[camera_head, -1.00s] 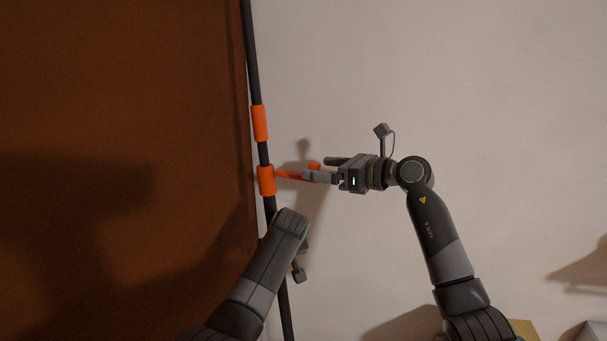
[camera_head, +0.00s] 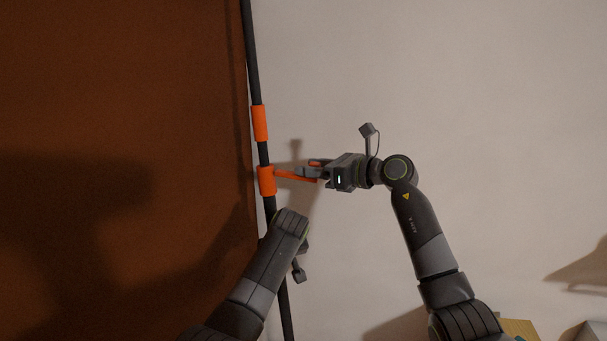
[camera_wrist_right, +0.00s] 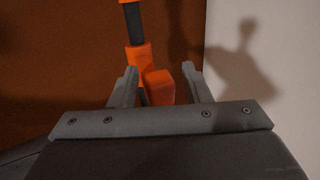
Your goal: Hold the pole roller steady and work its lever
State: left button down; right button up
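The pole roller is a long dark pole (camera_head: 252,68) with an upper orange sleeve (camera_head: 259,123) and a lower orange sleeve (camera_head: 266,181). An orange lever (camera_head: 288,175) sticks out rightward from the lower sleeve. My right gripper (camera_head: 308,168) reaches in from the right at the lever's outer end. In the right wrist view, the orange lever (camera_wrist_right: 160,87) stands between the two spread fingers, with gaps showing beside it. My left arm (camera_head: 268,262) comes up from below and covers part of the pole under the lower sleeve; its fingers are hidden behind its wrist.
A brown panel (camera_head: 120,80) fills the left side, its edge running along the pole. The pale surface (camera_head: 480,90) right of the pole is clear. A yellowish object (camera_head: 519,328) shows at the bottom right, partly behind my right arm.

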jog(key=c, duration=0.7)
jog(key=shift+o, duration=0.3)
jog(key=shift+f, duration=1)
jog(key=o, duration=0.4)
jog(key=shift+a, duration=0.1)
jog(key=o, duration=0.5)
jog(key=shift+a, duration=0.25)
jog(key=shift+c, duration=0.2)
jog(key=o, duration=0.7)
jog(key=shift+r, duration=0.15)
jog(key=shift+d, duration=0.1)
jog(key=shift+v, duration=4.05)
